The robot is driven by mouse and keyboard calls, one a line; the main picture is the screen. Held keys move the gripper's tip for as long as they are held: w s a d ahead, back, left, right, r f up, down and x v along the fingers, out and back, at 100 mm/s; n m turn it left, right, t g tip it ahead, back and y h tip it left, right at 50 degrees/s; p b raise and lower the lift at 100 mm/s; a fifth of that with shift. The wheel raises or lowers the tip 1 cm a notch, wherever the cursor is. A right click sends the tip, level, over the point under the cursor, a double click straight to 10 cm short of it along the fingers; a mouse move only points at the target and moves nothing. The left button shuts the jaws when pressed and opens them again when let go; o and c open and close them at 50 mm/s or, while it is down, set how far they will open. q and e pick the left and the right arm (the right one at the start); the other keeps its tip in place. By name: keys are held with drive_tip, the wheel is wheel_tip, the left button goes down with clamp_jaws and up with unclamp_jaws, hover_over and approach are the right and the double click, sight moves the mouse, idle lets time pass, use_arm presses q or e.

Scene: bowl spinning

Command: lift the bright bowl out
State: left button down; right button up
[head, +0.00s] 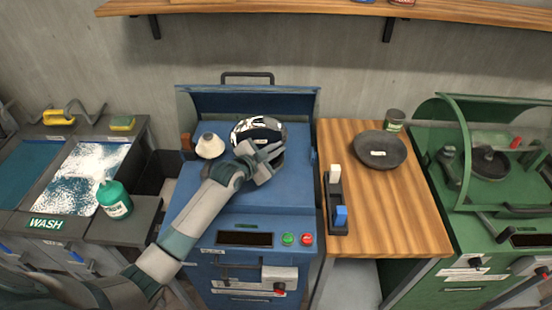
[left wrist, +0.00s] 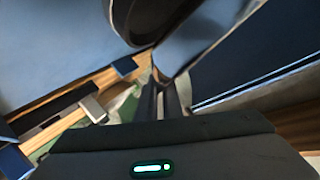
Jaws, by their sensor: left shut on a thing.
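The bright bowl (head: 256,129) is shiny, with dark and white reflections, and is tilted at the back of the blue machine's (head: 262,194) top, under its raised lid. My left gripper (head: 268,160) is at its front right edge, shut on it. My right gripper is not in view.
A white cone-shaped part (head: 209,146) stands just left of the bowl. Right, a wooden table (head: 400,225) holds a dark bowl (head: 380,149), a cup (head: 394,119) and a switch box (head: 338,205). A green machine (head: 480,215) stands beyond. A green bottle (head: 114,200) is left.

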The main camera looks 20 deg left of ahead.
use_arm(q)
drive_tip(key=shift+r+b, duration=0.6)
drive_tip(key=shift+r, duration=2.15)
